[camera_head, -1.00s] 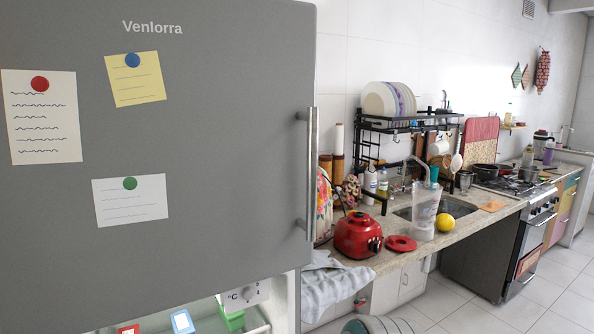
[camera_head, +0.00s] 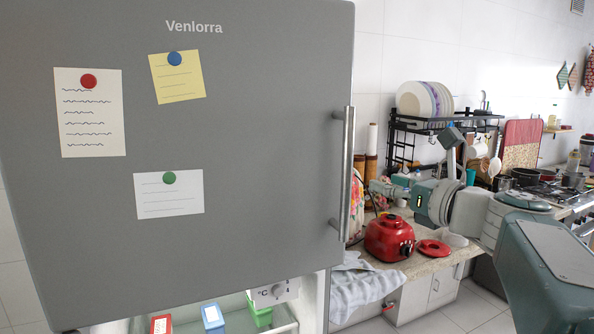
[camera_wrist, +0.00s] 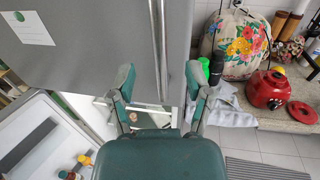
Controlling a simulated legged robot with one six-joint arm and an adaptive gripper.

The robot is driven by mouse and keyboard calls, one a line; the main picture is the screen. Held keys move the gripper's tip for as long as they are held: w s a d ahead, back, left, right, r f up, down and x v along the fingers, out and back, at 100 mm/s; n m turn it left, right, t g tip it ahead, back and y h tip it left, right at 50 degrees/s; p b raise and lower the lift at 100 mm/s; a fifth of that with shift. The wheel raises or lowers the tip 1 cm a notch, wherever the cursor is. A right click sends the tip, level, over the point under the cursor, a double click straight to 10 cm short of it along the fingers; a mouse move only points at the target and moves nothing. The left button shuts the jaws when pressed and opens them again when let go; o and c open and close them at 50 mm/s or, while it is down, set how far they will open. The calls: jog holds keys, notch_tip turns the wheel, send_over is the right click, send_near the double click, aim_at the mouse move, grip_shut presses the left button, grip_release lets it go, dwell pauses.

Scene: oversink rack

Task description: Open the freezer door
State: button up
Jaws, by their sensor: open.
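The grey freezer door (camera_head: 250,150) fills the left of the head view and looks shut. Its long vertical metal handle (camera_head: 347,175) runs along its right edge. I see no clear contact between fingers and handle.
Below the freezer, the lower compartment (camera_head: 270,315) stands open with coloured containers inside. A red appliance base (camera_head: 389,238) and a towel (camera_head: 365,280) are on the counter right of the fridge. A floral cover (camera_wrist: 236,42) stands close to the handle side.

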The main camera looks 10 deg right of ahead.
aim_at(351, 172)
jog(key=x, duration=1)
grip_shut()
